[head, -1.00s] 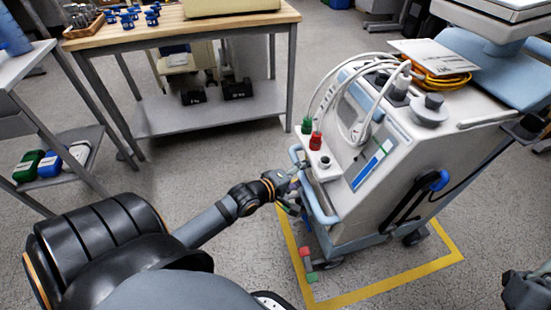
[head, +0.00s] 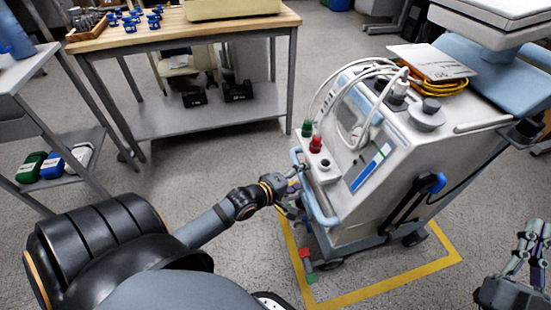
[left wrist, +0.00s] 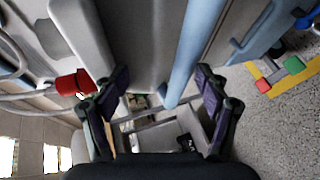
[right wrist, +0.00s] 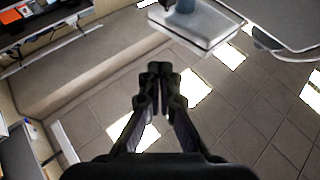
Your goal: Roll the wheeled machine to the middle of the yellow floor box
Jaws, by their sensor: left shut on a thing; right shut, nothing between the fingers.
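The wheeled machine (head: 385,190) is a white and light-blue cart with cables, knobs and red and green caps on top. It stands over the yellow floor box (head: 385,284), whose near edge and parts of two sides show; the machine hides the rest. Two visible wheels (head: 328,264) are inside the lines. My left gripper (head: 290,190) is at the light-blue handle (head: 318,205) on the machine's left end. In the left wrist view its fingers (left wrist: 163,80) are on both sides of the blue bar (left wrist: 190,55), shut on it. My right gripper (head: 532,238) is shut and empty, apart from the machine; its fingertips meet in the right wrist view (right wrist: 160,72).
A wooden-topped workbench (head: 200,32) with blue parts stands behind at the left. A grey shelf cart (head: 75,140) with bottles is at far left. A blue and white unit (head: 500,60) stands close behind the machine at the right. Floor between the bench and machine is clear.

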